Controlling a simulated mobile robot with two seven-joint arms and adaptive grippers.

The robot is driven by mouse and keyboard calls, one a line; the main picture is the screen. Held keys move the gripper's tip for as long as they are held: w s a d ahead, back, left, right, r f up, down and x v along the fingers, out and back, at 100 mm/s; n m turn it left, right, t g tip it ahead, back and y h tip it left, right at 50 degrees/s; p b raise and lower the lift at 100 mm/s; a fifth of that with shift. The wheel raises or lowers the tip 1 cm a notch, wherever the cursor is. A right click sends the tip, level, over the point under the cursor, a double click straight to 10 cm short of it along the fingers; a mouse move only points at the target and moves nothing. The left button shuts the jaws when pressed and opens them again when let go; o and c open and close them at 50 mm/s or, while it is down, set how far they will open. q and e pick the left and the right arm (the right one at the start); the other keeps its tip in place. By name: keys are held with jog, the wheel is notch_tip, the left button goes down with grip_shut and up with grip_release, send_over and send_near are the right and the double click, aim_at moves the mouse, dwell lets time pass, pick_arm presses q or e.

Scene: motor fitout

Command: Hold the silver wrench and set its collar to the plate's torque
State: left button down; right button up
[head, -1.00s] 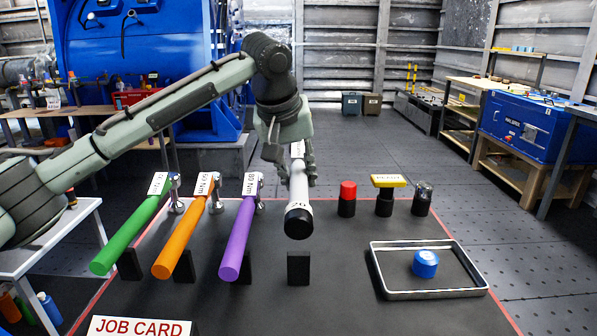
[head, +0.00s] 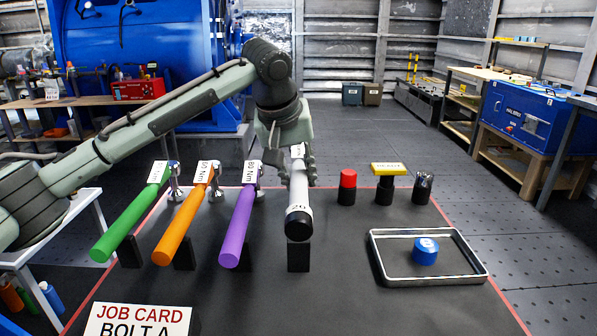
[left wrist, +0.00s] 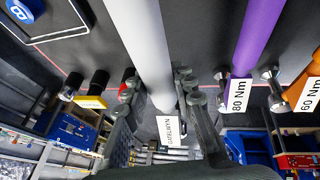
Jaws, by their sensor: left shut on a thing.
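The silver wrench (head: 298,190) has a pale shaft and a black end (head: 299,226) facing me, with a white band carrying dark digits like "20" just above it. My left gripper (head: 298,165) is shut around its far part; its fingers (left wrist: 155,110) flank the shaft (left wrist: 140,45) in the left wrist view. A white tag (left wrist: 172,131) hangs at that end, too small to read surely. The black end appears over or just behind a black stand (head: 298,257); contact is unclear. A job card (head: 135,318) reads "JOB CARD" and "BOLT A"; its lower part is cut off. My right gripper is not in view.
Green (head: 130,225), orange (head: 185,225) and purple (head: 238,228) wrenches rest left of the silver one. At right stand a red-topped (head: 348,180), a yellow-topped (head: 388,169) and a metal-topped post (head: 423,182). A tray (head: 380,262) holds a blue piece (head: 425,251).

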pick_arm(q)
jog(key=shift+f, duration=1.8)
jog(key=shift+f+b, duration=0.3)
jog(key=shift+f, duration=0.65)
jog(key=c, duration=1.3)
grip_release()
jog(key=shift+f, duration=0.1)
